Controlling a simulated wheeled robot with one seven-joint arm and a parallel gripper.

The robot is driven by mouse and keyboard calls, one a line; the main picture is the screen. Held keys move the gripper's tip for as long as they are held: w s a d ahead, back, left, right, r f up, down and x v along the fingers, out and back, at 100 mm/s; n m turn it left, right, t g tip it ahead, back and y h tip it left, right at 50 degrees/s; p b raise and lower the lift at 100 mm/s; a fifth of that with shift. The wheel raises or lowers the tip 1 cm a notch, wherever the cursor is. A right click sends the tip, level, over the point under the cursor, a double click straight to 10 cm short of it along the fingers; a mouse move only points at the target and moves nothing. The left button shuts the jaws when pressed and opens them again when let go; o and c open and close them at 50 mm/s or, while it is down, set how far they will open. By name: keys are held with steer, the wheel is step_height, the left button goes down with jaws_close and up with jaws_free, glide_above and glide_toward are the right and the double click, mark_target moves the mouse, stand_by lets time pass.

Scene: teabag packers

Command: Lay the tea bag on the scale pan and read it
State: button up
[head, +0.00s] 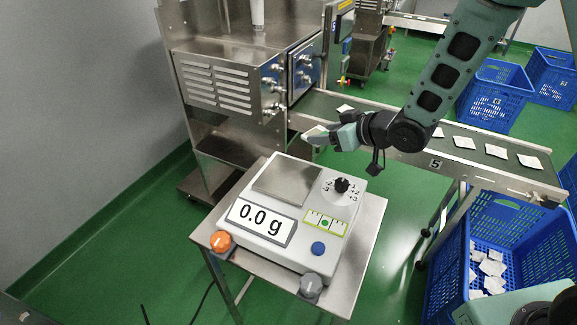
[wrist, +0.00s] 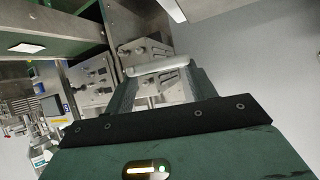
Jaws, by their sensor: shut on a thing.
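My gripper (head: 328,133) is shut on a small white tea bag (head: 314,131) and holds it in the air behind the scale, above and to the right of the pan's back edge. In the wrist view the tea bag (wrist: 158,68) shows as a pale edge across my fingertips (wrist: 155,85). The scale (head: 275,222) is white and stands on a small steel table. Its square steel pan (head: 286,180) is bare.
A conveyor (head: 460,160) marked 5 runs behind at the right with several tea bags on it. A blue crate (head: 520,250) with loose bags stands at the right. A steel packing machine (head: 225,85) rises behind the scale. An orange knob (head: 221,241) sits at the scale's front left.

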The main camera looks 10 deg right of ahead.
mark_target(298, 180)
steer(key=s+a+r+n+g+y+b, duration=0.3)
steer(key=s+a+n, duration=0.1)
steer(key=s+a, duration=0.2)
steer(key=shift+a+r, duration=0.4)
steer(key=shift+a, duration=0.35)
steer(key=b, duration=0.3)
steer(key=shift+s+r, duration=0.1)
steer(key=shift+s, duration=0.05)
steer(key=shift+h, duration=0.3)
steer(key=shift+f+b, duration=1.75)
steer(key=shift+f, duration=3)
steer(key=shift+f, duration=0.1)
steer(key=shift+f, duration=0.15)
steer(key=o, duration=1.1)
